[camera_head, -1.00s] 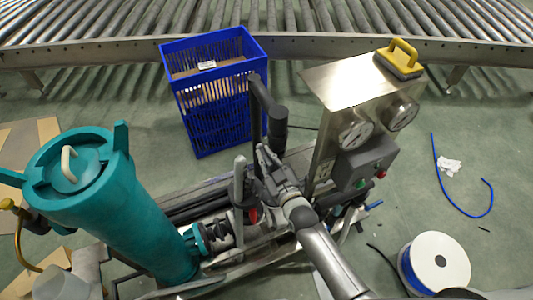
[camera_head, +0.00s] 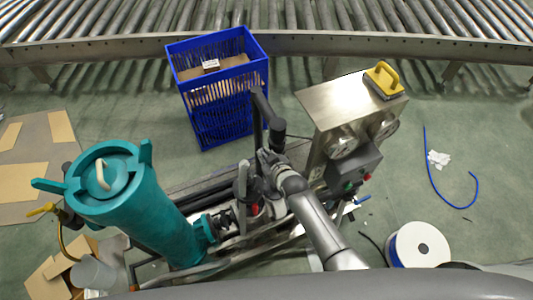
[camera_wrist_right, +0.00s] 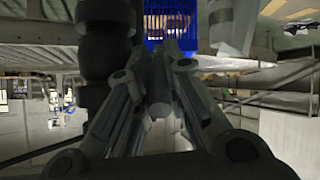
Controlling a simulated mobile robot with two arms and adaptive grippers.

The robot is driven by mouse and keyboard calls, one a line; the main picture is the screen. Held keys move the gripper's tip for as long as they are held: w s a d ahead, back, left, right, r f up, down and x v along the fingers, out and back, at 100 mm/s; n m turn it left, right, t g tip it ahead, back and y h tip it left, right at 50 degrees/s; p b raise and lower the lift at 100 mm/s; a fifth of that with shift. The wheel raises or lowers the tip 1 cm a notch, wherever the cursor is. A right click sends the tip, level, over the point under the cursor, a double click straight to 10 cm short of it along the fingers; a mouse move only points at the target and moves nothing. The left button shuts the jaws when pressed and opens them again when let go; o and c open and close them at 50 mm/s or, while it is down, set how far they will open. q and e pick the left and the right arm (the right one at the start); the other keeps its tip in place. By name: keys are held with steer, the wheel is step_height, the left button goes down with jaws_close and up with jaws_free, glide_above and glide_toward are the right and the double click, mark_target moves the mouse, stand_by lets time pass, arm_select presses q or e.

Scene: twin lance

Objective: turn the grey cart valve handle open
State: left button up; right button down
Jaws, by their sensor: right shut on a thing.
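My right gripper (camera_head: 268,158) is over the middle of the cart, beside the black upright pipe (camera_head: 276,128). Its jaws are shut on a grey piece, which I take to be the valve handle; the fingers hide most of it in the head view. In the right wrist view the fingers (camera_wrist_right: 165,65) close together, with a grey rounded piece (camera_wrist_right: 160,105) between them. A grey upright part (camera_head: 242,178) and a small red part (camera_head: 254,209) show just left of the gripper. My left gripper is not in view.
A teal cylinder (camera_head: 150,215) stands on the cart's left, a steel control box (camera_head: 345,100) with gauges on its right. A blue crate (camera_head: 205,115) is behind. A cable spool (camera_head: 420,245) and blue hose lie right.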

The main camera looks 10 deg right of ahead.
stand_by(0.4)
steer(key=c, duration=1.7)
jaws_free()
steer(key=v, duration=1.2)
steer(key=shift+w+r, duration=0.1)
